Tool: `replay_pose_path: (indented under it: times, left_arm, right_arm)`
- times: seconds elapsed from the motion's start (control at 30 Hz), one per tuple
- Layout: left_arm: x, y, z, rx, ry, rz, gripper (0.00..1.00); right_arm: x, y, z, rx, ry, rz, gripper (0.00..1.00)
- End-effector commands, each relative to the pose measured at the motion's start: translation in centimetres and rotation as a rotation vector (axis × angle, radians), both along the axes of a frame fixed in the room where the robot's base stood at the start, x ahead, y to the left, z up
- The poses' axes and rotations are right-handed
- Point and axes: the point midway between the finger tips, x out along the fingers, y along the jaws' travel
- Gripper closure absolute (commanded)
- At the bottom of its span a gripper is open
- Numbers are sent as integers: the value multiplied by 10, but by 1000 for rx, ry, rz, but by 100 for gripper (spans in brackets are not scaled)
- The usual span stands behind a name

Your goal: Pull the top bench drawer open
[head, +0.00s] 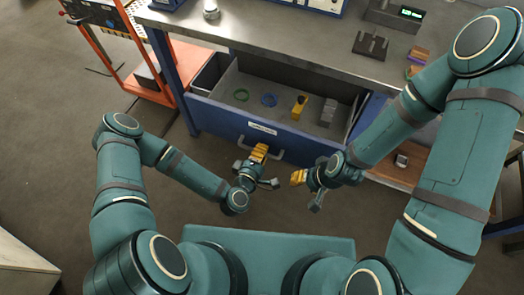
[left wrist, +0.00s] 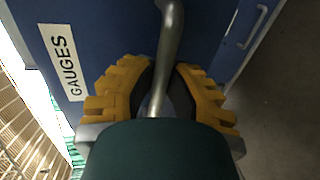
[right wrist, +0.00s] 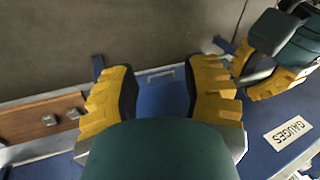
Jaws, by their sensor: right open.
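The top bench drawer (head: 225,118), with a blue front, stands pulled out from under the bench top. Its front carries a GAUGES label (head: 262,128), which also shows in the left wrist view (left wrist: 62,62) and the right wrist view (right wrist: 288,132). My left gripper (head: 258,153) is shut on the drawer's grey bar handle (head: 276,157). In the left wrist view the handle (left wrist: 168,50) runs between its yellow finger pads. My right gripper (head: 309,178) is open and empty, to the right of the handle and in front of the drawer.
A wooden board (head: 398,170) lies right of the drawer. An orange cart (head: 118,60) stands left. Floor before the drawer is clear.

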Motion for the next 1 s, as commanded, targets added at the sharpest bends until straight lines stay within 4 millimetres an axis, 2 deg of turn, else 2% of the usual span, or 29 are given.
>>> replay_pose_path:
  times: [0.03,0.07,0.47,0.67,0.8,0.83,0.87,1.0]
  left_arm:
    - [0,0,0,-1,0,-1,68]
    - [0,0,0,-1,0,-1,57]
    - [1,0,6,-1,-1,1,57]
    - [1,0,37,-2,-4,0,57]
    - [1,0,66,-3,-9,0,36]
    - [1,-1,71,-4,-8,-2,40]
    - [1,-1,76,-3,-8,-2,57]
    - [1,0,92,-2,-5,-1,57]
  right_arm:
    - [0,0,0,0,0,0,53]
    - [0,0,0,0,0,0,53]
    - [0,0,0,0,0,0,53]
    - [0,0,0,0,0,0,53]
    - [0,0,0,0,0,0,53]
    - [0,0,0,0,0,0,53]
    - [0,0,0,0,0,0,53]
    - [0,0,0,0,0,0,53]
